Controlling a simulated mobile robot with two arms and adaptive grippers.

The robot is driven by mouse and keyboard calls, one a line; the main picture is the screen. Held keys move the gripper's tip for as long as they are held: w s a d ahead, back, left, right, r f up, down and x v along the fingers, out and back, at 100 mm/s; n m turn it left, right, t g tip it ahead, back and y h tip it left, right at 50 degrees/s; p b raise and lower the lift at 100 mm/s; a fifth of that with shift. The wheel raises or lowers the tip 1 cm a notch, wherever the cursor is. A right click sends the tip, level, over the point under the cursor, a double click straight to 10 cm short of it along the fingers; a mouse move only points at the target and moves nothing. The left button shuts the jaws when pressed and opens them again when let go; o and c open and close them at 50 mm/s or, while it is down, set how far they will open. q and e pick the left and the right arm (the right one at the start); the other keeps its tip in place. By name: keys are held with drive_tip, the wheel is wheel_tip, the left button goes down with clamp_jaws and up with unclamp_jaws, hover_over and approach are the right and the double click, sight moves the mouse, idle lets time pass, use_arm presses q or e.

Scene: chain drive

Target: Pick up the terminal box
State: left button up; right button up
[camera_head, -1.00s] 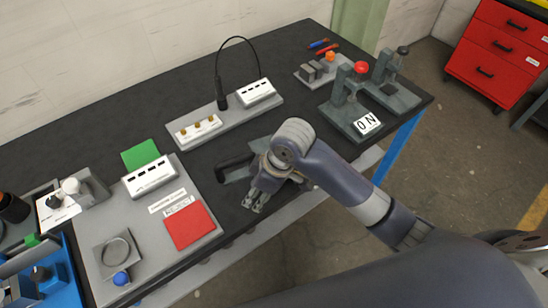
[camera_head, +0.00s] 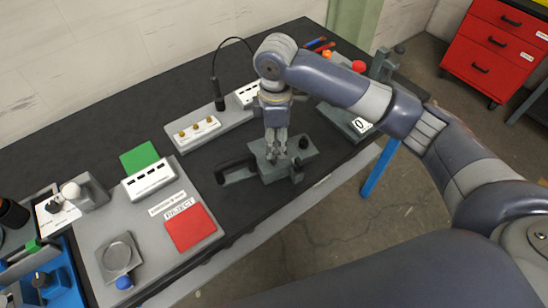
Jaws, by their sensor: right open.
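Two white boxes with a row of dark slots could be the terminal box; I cannot tell which is meant. One white slotted box (camera_head: 150,179) lies on the grey board at the left. The other white slotted box (camera_head: 247,94) sits at the far end of a grey plate, partly hidden behind my right arm. My right gripper (camera_head: 275,154) points down, open and empty, over a grey vise-like fixture (camera_head: 268,171). It is right of the first box and nearer to me than the second. My left gripper is not in view.
The grey plate also bears a white block with brass knobs (camera_head: 197,131) and a black probe (camera_head: 219,97). The left board (camera_head: 105,230) holds a green square (camera_head: 140,157) and a red square (camera_head: 190,227). Bare black tabletop (camera_head: 100,120) lies behind.

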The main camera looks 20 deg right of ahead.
sight(276, 159)
wheel_tip(276, 159, down, 2)
drive_tip(key=shift+f, duration=0.1)
drive_tip(key=shift+w+f+p, duration=0.15)
drive_tip(key=shift+f+p, duration=0.4)
drive_tip(key=f, duration=0.1)
drive_tip(key=f+p, duration=0.1)
drive_tip(key=f, duration=0.1)
drive_tip(key=shift+w+f, duration=0.2)
drive_tip(key=shift+f, duration=0.45)
drive_tip(key=shift+c, duration=0.2)
clamp_jaws()
drive_tip(key=shift+w+r, duration=0.1)
